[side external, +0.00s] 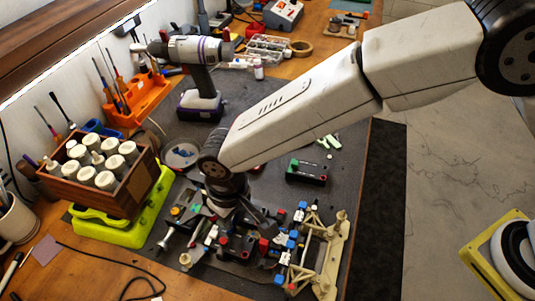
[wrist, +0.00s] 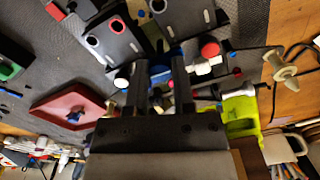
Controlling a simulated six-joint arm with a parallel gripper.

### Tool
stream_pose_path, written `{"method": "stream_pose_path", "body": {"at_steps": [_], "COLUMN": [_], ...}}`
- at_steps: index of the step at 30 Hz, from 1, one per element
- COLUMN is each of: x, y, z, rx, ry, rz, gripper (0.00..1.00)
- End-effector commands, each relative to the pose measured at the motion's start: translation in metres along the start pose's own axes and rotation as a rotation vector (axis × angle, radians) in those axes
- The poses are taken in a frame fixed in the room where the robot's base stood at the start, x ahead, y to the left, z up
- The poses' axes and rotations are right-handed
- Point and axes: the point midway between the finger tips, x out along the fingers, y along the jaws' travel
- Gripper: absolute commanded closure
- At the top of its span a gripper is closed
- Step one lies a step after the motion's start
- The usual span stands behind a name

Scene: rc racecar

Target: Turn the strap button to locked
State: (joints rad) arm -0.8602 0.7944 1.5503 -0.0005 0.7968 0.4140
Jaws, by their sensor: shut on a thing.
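The RC car chassis (side external: 240,240) lies on the dark mat, with black, white, red and blue parts on it. My gripper (side external: 238,222) reaches down to the middle of the chassis from above. In the wrist view my gripper (wrist: 159,68) has its two dark fingers low among the car parts, shut on a small blue part (wrist: 160,70) that is mostly hidden between them. This looks like the strap button, but I cannot tell how it is turned. A red round knob (wrist: 210,49) and a white round cap (wrist: 122,80) stand beside the fingers, apart from the blue part.
A wooden box of white bottles (side external: 100,165) on a lime-green case (side external: 125,215) stands left of the chassis. A drill (side external: 195,75) and an orange tool holder (side external: 135,100) are behind. A small green-and-black box (side external: 306,172) lies to the right, near bare mat.

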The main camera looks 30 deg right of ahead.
Motion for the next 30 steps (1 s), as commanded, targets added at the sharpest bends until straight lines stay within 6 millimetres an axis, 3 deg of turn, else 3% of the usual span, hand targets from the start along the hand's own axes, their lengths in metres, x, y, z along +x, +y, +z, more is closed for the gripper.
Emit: {"method": "stream_pose_path", "body": {"at_steps": [3,4,7,20,30], "x": [0.000,0.000,0.000,-0.003,-0.037], "y": [0.000,0.000,0.000,0.000,0.000], "z": [0.000,0.000,0.000,0.000,-0.001], "rx": [0.001,0.001,0.001,-0.001,-0.001], "ry": [-0.001,-0.001,-0.001,0.000,0.002], "rz": [0.000,0.000,0.000,-0.001,-0.001], "gripper": [1.00,0.66,0.34,0.34,0.34]}}
